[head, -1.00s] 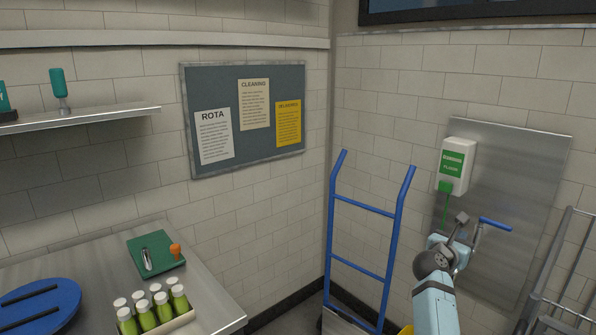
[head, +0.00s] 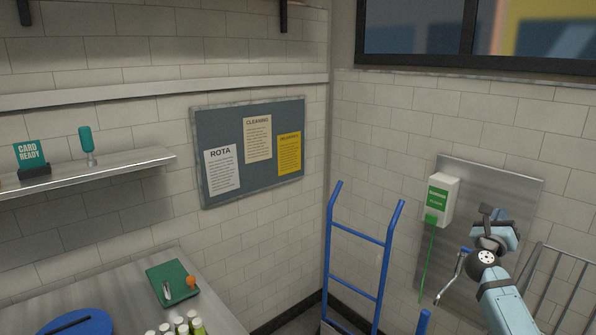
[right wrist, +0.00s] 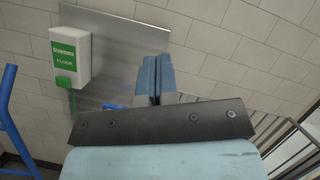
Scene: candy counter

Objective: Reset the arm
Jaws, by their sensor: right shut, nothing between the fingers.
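My right gripper (head: 492,213) is shut and empty, raised in front of the metal wall panel (head: 455,270) on the right wall. It is to the right of the white and green dispenser (head: 438,200) and apart from it. In the right wrist view the two blue-grey fingers (right wrist: 155,80) are together, with nothing between them. The dispenser (right wrist: 70,55) shows there at the upper left. My left gripper is not in view.
A blue hand truck (head: 358,235) stands in the corner. A metal rack (head: 565,275) is at the right. The steel counter (head: 120,290) at lower left holds a green board (head: 165,275) and several bottles. A wall shelf (head: 110,170) is above it.

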